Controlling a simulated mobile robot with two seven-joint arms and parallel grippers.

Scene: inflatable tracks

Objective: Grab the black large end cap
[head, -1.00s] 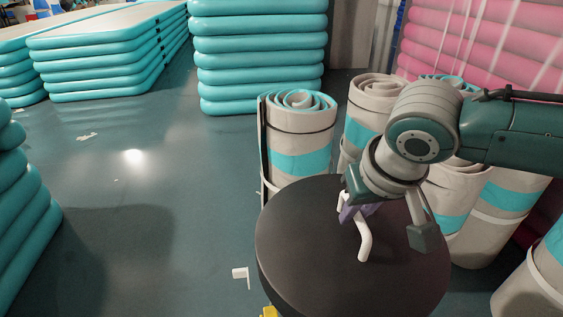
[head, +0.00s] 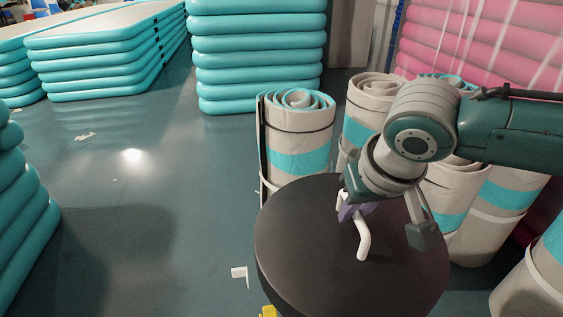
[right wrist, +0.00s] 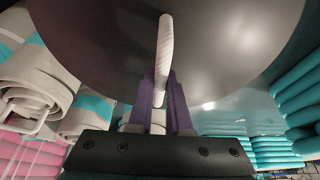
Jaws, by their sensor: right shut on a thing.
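A large black round piece with a flat top (head: 300,245), which looks like the black large end cap, stands at the lower middle of the head view. A white bent handle (head: 362,241) rises from its top face. My right gripper (head: 350,212), with purple fingers, is over the top and shut on the white handle. In the right wrist view the handle (right wrist: 164,50) runs between the two fingers (right wrist: 161,100), with the dark round face (right wrist: 235,50) behind it. I cannot tell whether the handle is fixed to the black piece. My left gripper is not in view.
Rolled grey mats with teal bands (head: 300,140) stand close behind and to the right of the black piece. A teal inflatable stack (head: 260,55) is farther back. A small white piece (head: 239,273) lies on the floor. Open floor (head: 150,210) is to the left.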

